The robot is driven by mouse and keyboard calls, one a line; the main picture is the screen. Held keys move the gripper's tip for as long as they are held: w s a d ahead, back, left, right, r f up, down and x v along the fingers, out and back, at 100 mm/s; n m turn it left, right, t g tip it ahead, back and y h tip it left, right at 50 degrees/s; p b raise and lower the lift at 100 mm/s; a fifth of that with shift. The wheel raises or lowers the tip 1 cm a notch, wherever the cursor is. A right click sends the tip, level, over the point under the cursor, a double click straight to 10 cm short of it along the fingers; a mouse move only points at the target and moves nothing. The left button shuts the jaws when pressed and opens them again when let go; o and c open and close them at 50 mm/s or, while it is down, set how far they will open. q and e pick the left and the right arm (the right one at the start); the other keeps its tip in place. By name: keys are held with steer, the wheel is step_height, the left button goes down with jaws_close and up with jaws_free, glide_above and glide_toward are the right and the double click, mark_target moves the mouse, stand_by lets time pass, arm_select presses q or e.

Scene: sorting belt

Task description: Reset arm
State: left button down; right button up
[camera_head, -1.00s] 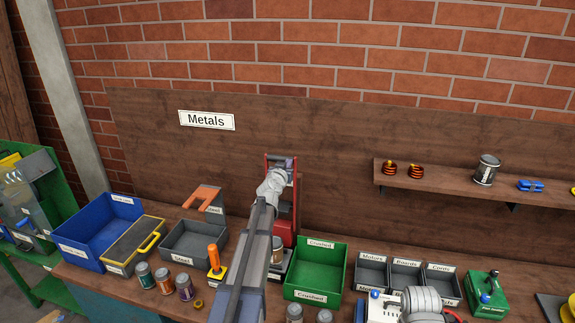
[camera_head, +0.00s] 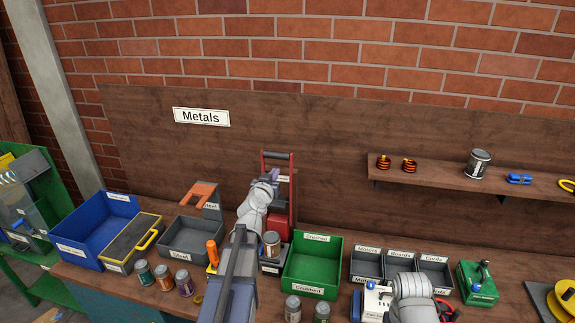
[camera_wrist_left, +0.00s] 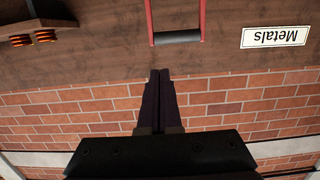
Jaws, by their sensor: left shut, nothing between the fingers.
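My left arm comes up from the bottom of the head view, and its gripper (camera_head: 270,176) is in front of the red can crusher (camera_head: 279,217). In the left wrist view the left gripper (camera_wrist_left: 160,75) has its two dark fingers together with nothing between them. The crusher's red handle frame (camera_wrist_left: 203,20) with a dark bar is just beyond the fingertips there. My right arm shows at the lower right of the head view; its fingers are not clearly visible.
A can (camera_head: 271,244) stands at the crusher. A green Crushed bin (camera_head: 314,291) is to its right, and a grey Steel bin (camera_head: 163,248) and blue bin (camera_head: 72,236) are to its left. Several cans stand along the front edge. A shelf (camera_head: 440,176) is on the right.

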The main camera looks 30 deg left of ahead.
arm_select(q)
steer(key=shift+w, duration=0.1)
steer(key=s+d+f+m+g+h+b, duration=0.35)
steer(key=d+f, duration=0.65)
steer(key=d, duration=0.4)
steer(key=s+d+f+m+g+h+b, duration=0.2)
steer(key=d+f+g+h+b, duration=0.25)
steer(key=d+f, duration=0.7)
steer(key=s+d+f+g+y+b, duration=0.3)
steer(key=s+f, duration=0.4)
steer(key=s, duration=0.4)
steer(key=s+d+f+g+y+b, duration=0.2)
steer(key=s+d+f+g+b, duration=0.3)
steer(key=s, duration=0.7)
step_height(320, 180, down, 3)
steer(key=shift+d+r+m+y+b, duration=0.1)
steer(key=shift+d+m+y+b, duration=0.45)
steer(key=shift+d, duration=0.5)
steer(key=shift+h, duration=0.25)
